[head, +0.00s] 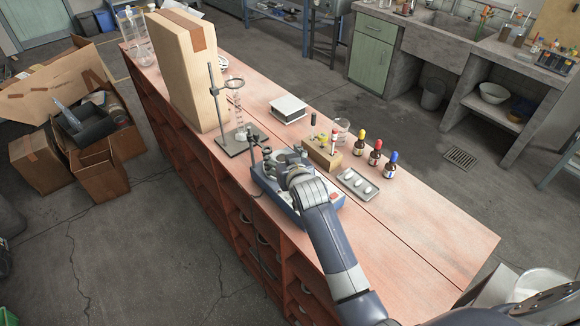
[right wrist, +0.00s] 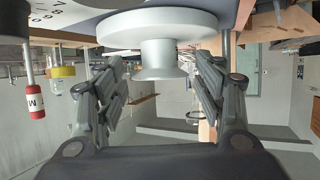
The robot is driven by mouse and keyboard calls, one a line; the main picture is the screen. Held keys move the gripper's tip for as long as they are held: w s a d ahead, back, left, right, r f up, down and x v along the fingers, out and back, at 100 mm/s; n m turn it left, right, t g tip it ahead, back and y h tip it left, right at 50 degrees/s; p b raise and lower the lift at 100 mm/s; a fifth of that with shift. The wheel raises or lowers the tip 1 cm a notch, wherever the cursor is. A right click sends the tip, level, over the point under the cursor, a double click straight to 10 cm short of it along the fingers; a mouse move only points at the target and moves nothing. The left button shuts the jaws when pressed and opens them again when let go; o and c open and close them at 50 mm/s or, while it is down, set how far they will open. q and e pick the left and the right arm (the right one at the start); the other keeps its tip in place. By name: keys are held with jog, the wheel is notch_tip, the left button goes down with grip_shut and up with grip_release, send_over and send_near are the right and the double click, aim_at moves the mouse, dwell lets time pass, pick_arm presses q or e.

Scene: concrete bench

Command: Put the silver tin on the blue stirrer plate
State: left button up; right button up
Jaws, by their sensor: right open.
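The blue stirrer plate (head: 283,203) stands on the bench under my right gripper, and much of its top is hidden by the gripper and arm. In the right wrist view, which looks upside down, a low pale-silver round thing with a narrower knob (right wrist: 160,55) fills the top middle. It looks like the silver tin, close against the blue body; the contact is hidden. My right gripper (head: 275,160) is open, and its fingers, seen in the right wrist view (right wrist: 160,88), stand apart on both sides of the knob. My left gripper is not in view.
A ring stand (head: 235,140) is just left of the stirrer. A wooden block with vials (head: 322,152), a tray with pale ovals (head: 358,184) and dropper bottles (head: 376,152) are to its right. A tall box (head: 185,75) stands farther back. The near-right bench (head: 440,225) is clear.

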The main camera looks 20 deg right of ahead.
jog(key=b+v, duration=0.1)
jog(key=v, duration=0.9)
jog(key=shift+s+r, duration=0.1)
jog(key=shift+s, duration=0.2)
